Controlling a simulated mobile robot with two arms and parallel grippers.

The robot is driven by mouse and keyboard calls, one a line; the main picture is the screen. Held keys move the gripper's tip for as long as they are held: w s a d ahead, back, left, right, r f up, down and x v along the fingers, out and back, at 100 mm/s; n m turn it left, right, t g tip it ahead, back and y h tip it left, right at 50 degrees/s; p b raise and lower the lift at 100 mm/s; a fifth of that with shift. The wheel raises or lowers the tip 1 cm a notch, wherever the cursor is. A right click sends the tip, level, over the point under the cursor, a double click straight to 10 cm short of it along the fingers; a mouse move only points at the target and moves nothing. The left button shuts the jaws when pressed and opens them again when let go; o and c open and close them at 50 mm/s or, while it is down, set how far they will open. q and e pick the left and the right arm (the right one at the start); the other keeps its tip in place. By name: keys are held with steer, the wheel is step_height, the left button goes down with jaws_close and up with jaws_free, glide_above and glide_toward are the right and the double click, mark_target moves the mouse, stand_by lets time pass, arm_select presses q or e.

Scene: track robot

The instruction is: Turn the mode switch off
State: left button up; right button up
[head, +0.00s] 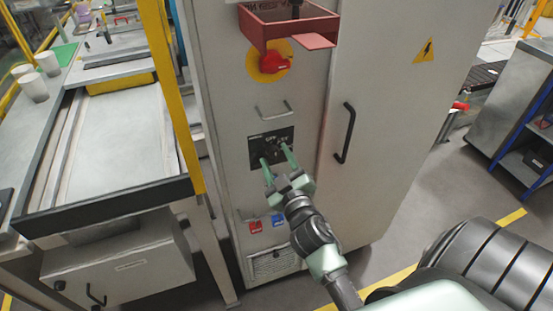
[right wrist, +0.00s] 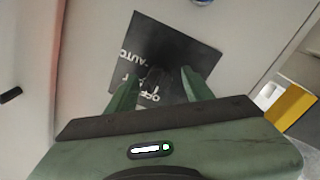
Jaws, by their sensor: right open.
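The mode switch is a dark knob on a black plate (head: 257,140) on the front of the grey cabinet. In the right wrist view the plate (right wrist: 180,50) carries white lettering, including "AUTO" and "OFF". The dark knob (right wrist: 157,80) shows between my fingers there, partly hidden; its pointing direction is hard to tell. My right gripper (head: 274,155) is open, its two green fingers reaching the plate on either side of the knob. It also shows in the right wrist view (right wrist: 160,76). Whether the fingers touch the knob is not clear. My left gripper is not in view.
A red open box (head: 290,27) juts out above a red rotary handle on a yellow disc (head: 268,62). A small metal handle (head: 274,112) sits above the plate. Red and blue labels (head: 266,224) sit below. A yellow post (head: 172,90) and workbench stand at left.

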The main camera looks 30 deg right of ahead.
steer(key=b+v, duration=0.2)
steer(key=v, duration=0.5)
steer(key=shift+s, duration=0.4)
